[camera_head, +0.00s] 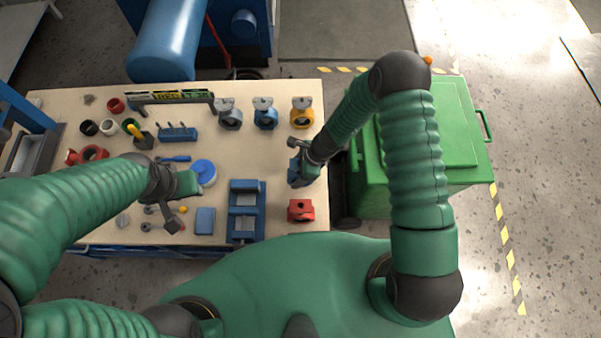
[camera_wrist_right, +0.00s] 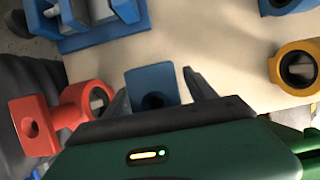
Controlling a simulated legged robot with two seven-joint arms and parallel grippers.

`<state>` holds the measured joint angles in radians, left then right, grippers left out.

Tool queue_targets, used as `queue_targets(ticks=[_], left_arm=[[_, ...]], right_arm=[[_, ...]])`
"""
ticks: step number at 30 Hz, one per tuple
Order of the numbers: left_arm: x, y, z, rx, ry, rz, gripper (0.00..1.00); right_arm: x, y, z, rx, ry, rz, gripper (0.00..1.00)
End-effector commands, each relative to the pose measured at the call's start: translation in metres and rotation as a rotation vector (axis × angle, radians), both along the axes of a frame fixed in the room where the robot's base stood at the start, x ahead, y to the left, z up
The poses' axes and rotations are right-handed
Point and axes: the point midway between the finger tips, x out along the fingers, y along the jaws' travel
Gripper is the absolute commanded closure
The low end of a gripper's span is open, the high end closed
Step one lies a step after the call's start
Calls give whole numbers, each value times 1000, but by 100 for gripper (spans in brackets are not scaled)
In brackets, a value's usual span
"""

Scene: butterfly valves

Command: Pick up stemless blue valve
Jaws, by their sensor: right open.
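The stemless blue valve (camera_wrist_right: 150,84) shows in the right wrist view as a blue plate with a dark round opening. It lies between the two fingers of my right gripper (camera_wrist_right: 158,94), which is open. Its lower part is hidden behind the gripper body. In the head view my right gripper (camera_head: 297,168) is low over the right part of the table and mostly hides this valve. I cannot tell whether the fingers touch it. My left gripper (camera_head: 172,205) is over the left part of the table; its jaw opening is unclear.
A red valve (camera_head: 300,210) sits close to my right gripper. Grey (camera_head: 230,117), blue (camera_head: 265,115) and yellow (camera_head: 302,114) valves with stems stand behind. A blue fixture (camera_head: 243,222) is nearer and left. A green bin (camera_head: 445,130) stands right of the table (camera_head: 270,92).

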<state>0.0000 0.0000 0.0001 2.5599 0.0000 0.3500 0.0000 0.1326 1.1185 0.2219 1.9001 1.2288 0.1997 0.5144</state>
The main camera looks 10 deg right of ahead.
Motion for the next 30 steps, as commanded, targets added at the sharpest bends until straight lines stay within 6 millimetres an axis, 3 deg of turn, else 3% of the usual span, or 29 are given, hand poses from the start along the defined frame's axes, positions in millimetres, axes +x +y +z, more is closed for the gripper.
queue_targets(ticks=[2, 15, 30], left_arm=[[0, 0, 0, 0, 0, 0, 64], [0, 0, 0, 0, 0, 0, 64], [0, 0, 0, 0, 0, 0, 64]], right_arm=[[0, 0, 0, 0, 0, 1, 41], [0, 0, 0, 1, -1, 1, 98], [1, 1, 2, 2, -2, 1, 100]])
